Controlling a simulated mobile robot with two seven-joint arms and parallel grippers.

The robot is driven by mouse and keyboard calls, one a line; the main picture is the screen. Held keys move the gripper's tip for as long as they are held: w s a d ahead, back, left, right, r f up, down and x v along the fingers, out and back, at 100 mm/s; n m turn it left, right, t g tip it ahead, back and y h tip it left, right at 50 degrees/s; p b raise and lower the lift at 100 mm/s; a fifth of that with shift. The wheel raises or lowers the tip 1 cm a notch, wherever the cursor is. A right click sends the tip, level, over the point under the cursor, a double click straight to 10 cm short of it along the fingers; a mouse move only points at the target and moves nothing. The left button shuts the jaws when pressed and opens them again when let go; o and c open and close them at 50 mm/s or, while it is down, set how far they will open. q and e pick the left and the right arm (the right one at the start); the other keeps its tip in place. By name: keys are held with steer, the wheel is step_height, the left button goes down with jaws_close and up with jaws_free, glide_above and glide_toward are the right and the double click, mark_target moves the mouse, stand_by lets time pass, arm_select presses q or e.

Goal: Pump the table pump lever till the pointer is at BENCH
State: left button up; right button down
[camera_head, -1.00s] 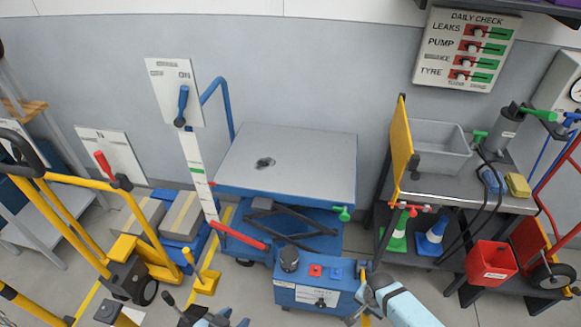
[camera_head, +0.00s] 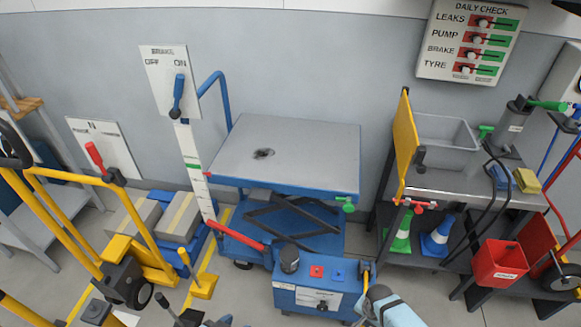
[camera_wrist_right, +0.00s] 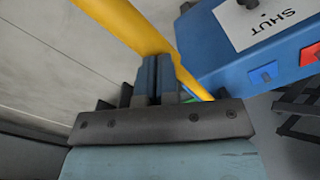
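The red pump lever (camera_head: 236,236) slopes from the left down to the blue pump unit (camera_head: 318,297) in front of the lift table (camera_head: 300,150). A white scale strip (camera_head: 188,150) with a green band stands left of the table. A small red pointer (camera_head: 208,174) sits at the table's left edge, just below the green band; the scale lettering is too small to read. My right gripper (camera_head: 367,287) is right of the pump unit, away from the lever. In the right wrist view its fingers (camera_wrist_right: 153,75) are together and seem empty. My left gripper (camera_head: 205,322) is mostly cut off at the bottom edge.
A brake panel (camera_head: 168,82) with a blue lever stands behind the strip. A yellow pallet truck (camera_head: 130,255) is at left. A grey cart (camera_head: 460,185) with cones and a red bucket (camera_head: 495,265) is at right. A yellow post (camera_wrist_right: 130,30) passes close by the right fingers.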

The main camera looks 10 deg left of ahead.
arm_select(q)
step_height(320, 180, up, 15)
steer(key=a+p, duration=0.1)
steer(key=p, duration=1.5)
steer(key=shift+s+a+f, duration=0.15)
steer(key=shift+s, duration=0.25)
steer(key=shift+w, duration=0.15)
